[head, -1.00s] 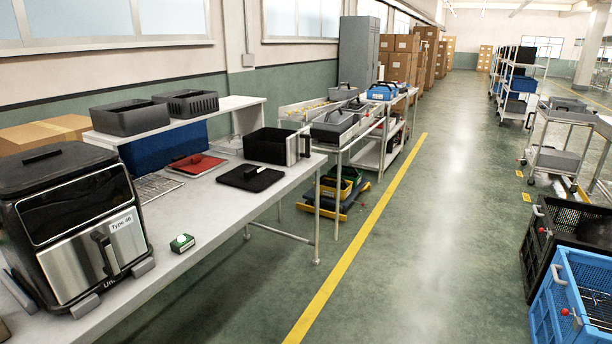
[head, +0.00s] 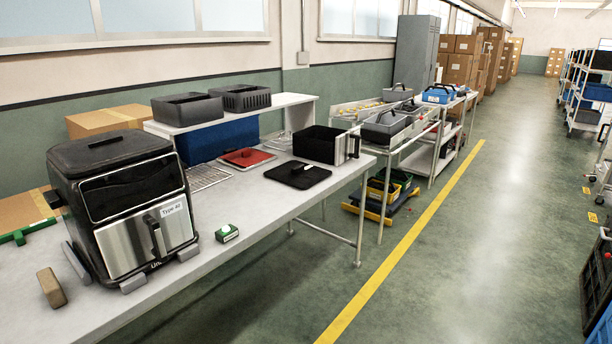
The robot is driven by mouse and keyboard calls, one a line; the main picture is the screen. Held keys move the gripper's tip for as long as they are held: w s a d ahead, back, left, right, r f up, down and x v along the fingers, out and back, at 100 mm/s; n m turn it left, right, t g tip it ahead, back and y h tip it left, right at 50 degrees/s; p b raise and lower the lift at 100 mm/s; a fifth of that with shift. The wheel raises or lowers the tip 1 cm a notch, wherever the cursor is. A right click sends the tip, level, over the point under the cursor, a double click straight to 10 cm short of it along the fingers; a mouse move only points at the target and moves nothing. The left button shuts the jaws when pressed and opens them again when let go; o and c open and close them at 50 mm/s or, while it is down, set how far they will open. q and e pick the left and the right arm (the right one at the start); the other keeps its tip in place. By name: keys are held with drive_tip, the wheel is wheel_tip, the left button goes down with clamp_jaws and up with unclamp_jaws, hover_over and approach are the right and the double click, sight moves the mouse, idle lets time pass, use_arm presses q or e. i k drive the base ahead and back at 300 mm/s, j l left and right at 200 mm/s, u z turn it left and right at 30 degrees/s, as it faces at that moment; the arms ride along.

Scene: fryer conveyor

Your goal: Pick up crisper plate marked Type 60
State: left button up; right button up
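No marking reading Type 60 is legible in the head view. Flat plates lie on the white workbench (head: 262,222): a red one (head: 236,160) with a dark raised piece on top, and a black one (head: 283,178) with a small upright handle or knob. A wire rack (head: 203,177) lies to the left of the red plate. I cannot tell which of these is a crisper plate. The air fryer (head: 111,165) stands on the near left of the bench, and its label (head: 172,210) seems to read Type 40 or Type 46. Neither of my grippers is in view.
A black fryer basket with a handle (head: 318,145) stands behind the black plate. Two dark bins (head: 188,108) sit on a raised shelf. A small green box (head: 227,233) and a brown block (head: 51,288) lie near the front. The aisle (head: 470,250) right of the bench is clear.

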sight(296, 173)
drive_tip(key=i+l+z, duration=0.3)
drive_tip(key=i, duration=0.15)
drive_tip(key=i+z, duration=0.3)
drive_tip(key=i+l+z, duration=0.15)
drive_tip(key=i, duration=1.75)
drive_tip(key=i+l, duration=0.15)
drive_tip(key=i, duration=1.25)
drive_tip(key=i+u, duration=0.15)
drive_tip(key=u, duration=0.25)
drive_tip(key=i+u, duration=0.2)
drive_tip(key=u, duration=0.25)
drive_tip(key=i+l+u, duration=0.1)
drive_tip(key=u, duration=0.3)
drive_tip(key=i+l+u, duration=0.15)
drive_tip(key=u, duration=0.25)
drive_tip(key=i+l, duration=0.05)
